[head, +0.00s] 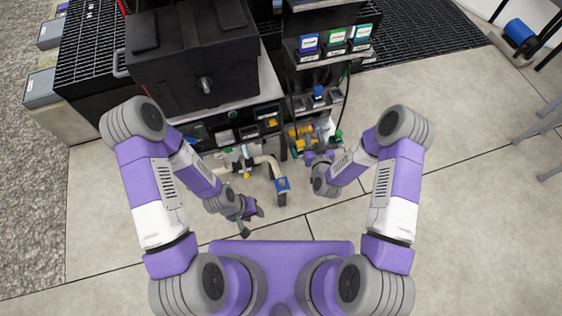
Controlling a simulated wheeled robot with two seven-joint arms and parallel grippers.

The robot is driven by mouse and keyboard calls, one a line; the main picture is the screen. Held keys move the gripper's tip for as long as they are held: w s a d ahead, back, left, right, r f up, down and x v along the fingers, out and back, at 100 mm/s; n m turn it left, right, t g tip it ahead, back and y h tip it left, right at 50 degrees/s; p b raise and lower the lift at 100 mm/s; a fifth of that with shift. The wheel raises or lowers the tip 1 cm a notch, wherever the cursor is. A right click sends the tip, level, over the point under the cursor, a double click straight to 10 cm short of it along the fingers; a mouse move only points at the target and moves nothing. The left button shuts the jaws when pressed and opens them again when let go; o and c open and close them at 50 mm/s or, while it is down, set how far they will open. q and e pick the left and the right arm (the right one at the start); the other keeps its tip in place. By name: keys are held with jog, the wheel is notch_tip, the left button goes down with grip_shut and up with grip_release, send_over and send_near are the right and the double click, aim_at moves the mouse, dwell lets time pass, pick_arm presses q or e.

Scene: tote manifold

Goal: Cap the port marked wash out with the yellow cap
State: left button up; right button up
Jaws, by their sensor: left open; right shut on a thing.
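A pale pipe manifold (262,160) stands low in the middle, with a blue fitting (282,185) at its near right end and a small yellow part (246,175) on its left. Its port markings are too small to read. Yellow pieces (300,132) lie in a low tray on the right; I cannot tell which is the yellow cap. My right gripper (319,157) is at the tray's near edge, pointing away from me. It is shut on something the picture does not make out. My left gripper (250,219) is open and empty, nearer me than the manifold.
A black cabinet (190,60) stands behind the manifold on the left. A dark rack (335,65) with blue and green labelled bins rises behind the tray. A green piece (338,135) is at the tray's right.

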jog(key=a+f+n+y+b, duration=0.1)
jog(key=a+f, duration=0.5)
jog(key=f, duration=0.3)
jog(key=a+f+n+y+b, duration=0.1)
jog(key=a+f+y+b, duration=0.1)
jog(key=a+f, duration=0.6)
jog(key=shift+g, duration=0.3)
jog(key=shift+s+d+f+b, duration=0.1)
jog(key=shift+d+f+b, duration=0.45)
jog(key=shift+f, duration=1.65)
jog(key=shift+s+d+f+b, duration=0.15)
jog(key=shift+f+b, duration=0.55)
jog(key=shift+f, duration=1.55)
jog(key=shift+w+d+f+b, duration=0.1)
jog(key=shift+d+f+b, duration=0.45)
jog(key=shift+f, duration=1.65)
jog(key=shift+a, duration=0.1)
jog(key=o, duration=1.2)
jog(key=shift+s, duration=0.15)
